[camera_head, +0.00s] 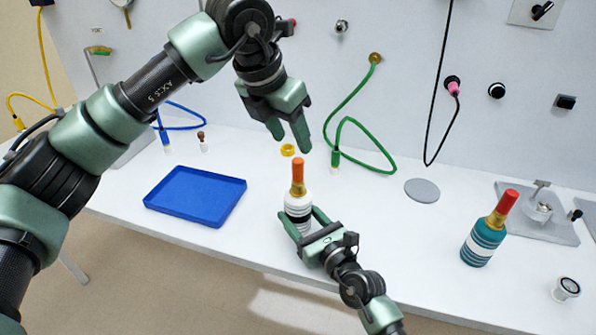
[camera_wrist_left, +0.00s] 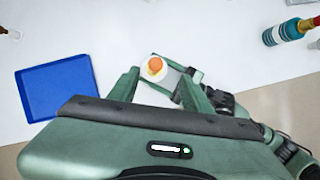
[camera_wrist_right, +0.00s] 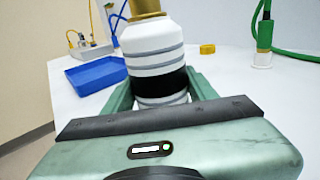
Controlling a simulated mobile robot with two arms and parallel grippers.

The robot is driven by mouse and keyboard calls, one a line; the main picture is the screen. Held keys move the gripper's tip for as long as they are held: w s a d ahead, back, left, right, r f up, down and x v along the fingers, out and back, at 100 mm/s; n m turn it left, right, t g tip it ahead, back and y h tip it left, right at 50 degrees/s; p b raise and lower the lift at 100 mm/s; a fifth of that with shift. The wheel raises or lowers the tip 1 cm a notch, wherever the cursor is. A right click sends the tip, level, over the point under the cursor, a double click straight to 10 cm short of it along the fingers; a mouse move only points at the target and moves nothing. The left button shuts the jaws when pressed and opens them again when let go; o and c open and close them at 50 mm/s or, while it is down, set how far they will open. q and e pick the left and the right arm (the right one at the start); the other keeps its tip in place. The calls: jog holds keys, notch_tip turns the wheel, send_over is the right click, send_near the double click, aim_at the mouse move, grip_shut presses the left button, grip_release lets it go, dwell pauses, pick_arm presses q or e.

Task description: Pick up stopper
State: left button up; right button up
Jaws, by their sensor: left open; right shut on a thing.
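An orange stopper (camera_head: 297,168) sits upright in the gold neck of a white bottle (camera_head: 297,205) with grey and black bands. My right gripper (camera_head: 301,217) is shut on the bottle's lower body; the bottle stands upright near the table's front edge. The banded body (camera_wrist_right: 152,62) fills the middle of the right wrist view, its base hidden. My left gripper (camera_head: 291,142) is open and empty, above the stopper with its fingers pointing down. In the left wrist view the stopper (camera_wrist_left: 155,65) shows from above between the fingertips, untouched.
A blue tray (camera_head: 150,203) lies left of the bottle, and a yellow ring (camera_head: 288,150) lies behind it. A teal striped bottle (camera_head: 481,244) with a red stopper (camera_head: 507,201) stands at right. A grey disc (camera_head: 422,190) lies between. A green hose (camera_head: 350,122) hangs behind.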

aim_at(296, 162)
pick_arm(q)
jog(key=x, duration=0.5)
jog(key=shift+f, duration=0.1)
jog(key=f, duration=0.2)
jog(key=w+f, duration=0.1)
jog(key=f, duration=0.1)
jog(key=shift+w+f, duration=0.15)
jog(key=shift+f, duration=0.05)
jog(key=shift+w+d+f, duration=0.15)
jog(key=shift+w+f, duration=0.05)
jog(key=shift+f, duration=0.2)
grip_shut()
